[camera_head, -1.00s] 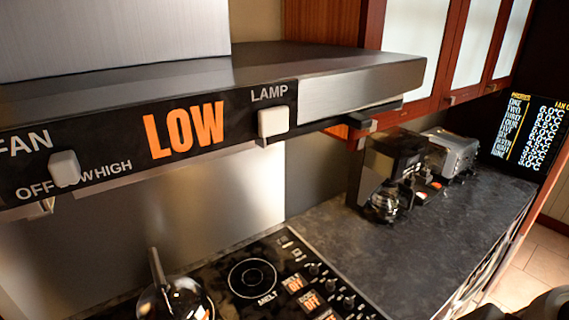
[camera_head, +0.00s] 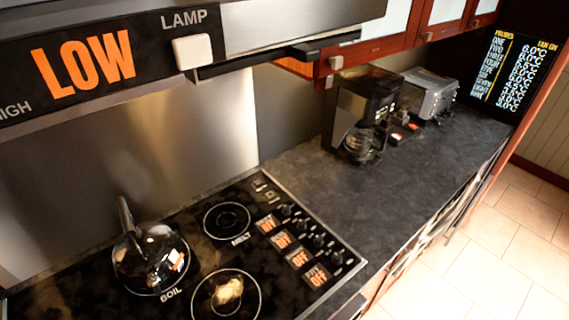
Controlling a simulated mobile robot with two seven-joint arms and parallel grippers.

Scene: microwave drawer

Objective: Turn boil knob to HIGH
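The black glass cooktop (camera_head: 205,262) lies at the lower middle of the head view. A row of small dark knobs (camera_head: 319,240) runs along its right side. Small displays beside them (camera_head: 299,259) each appear to read OFF in orange. The label BOIL (camera_head: 171,294) is printed by the burner under a shiny kettle (camera_head: 150,258). The small text by the knobs is too fine to tell which knob is for boil. Neither of my grippers is in view.
The range hood (camera_head: 130,60) overhangs the cooktop, with LOW in orange and a white LAMP switch (camera_head: 192,50). A coffee maker (camera_head: 362,112) and a toaster (camera_head: 430,95) stand at the back of the dark counter (camera_head: 400,165). Open tiled floor (camera_head: 500,250) lies at right.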

